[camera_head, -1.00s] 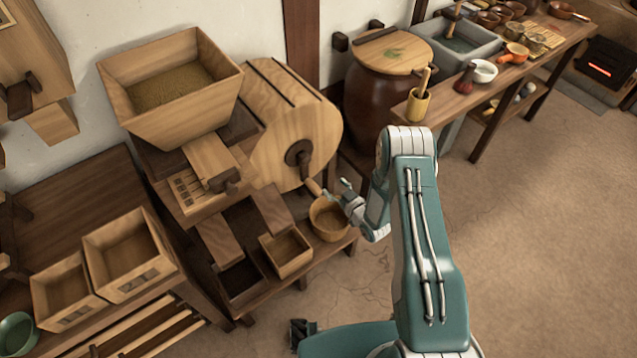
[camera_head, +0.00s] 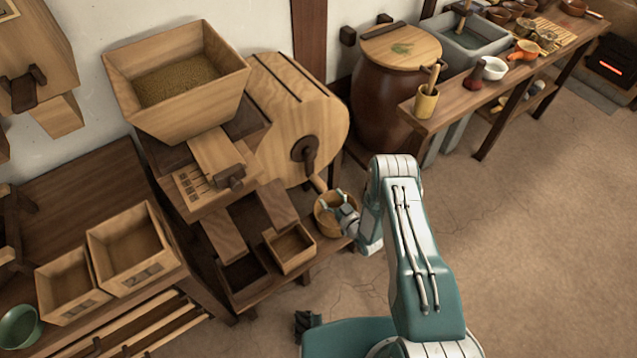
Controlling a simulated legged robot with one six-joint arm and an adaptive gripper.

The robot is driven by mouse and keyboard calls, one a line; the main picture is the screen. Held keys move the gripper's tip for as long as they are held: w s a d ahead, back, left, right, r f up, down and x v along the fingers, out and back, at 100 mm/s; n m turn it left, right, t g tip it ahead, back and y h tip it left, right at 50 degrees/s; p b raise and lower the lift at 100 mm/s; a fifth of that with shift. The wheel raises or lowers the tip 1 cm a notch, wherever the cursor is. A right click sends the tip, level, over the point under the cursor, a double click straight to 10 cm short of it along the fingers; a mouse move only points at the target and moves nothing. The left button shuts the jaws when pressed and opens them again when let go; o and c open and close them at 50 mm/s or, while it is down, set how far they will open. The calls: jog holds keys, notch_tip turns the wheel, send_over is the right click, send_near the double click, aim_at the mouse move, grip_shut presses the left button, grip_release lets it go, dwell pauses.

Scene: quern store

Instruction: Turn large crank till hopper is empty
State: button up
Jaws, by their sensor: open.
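The wooden hopper (camera_head: 205,107) sits on top of the mill at the upper left. Brown grain (camera_head: 178,80) lies in it. To its right is the round wooden drum (camera_head: 285,120). The large crank (camera_head: 305,152) is a dark arm on the drum's face, with a pale handle (camera_head: 317,184) at its lower end. My gripper (camera_head: 335,201) is open just below and right of the handle, over a round wooden bowl (camera_head: 326,225). Whether it touches the handle I cannot tell. My wrist hides part of the bowl.
A small wooden box (camera_head: 291,250) stands below the chutes. Two wooden trays (camera_head: 130,252) and a green bowl (camera_head: 19,326) are at the lower left. A lidded barrel (camera_head: 385,95) and a bench (camera_head: 468,100) stand behind my arm. The floor at right is clear.

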aim_at(326, 191)
jog(key=shift+x, duration=2.6)
jog(key=shift+w, duration=0.1)
jog(key=shift+a+r, duration=0.1)
grip_shut()
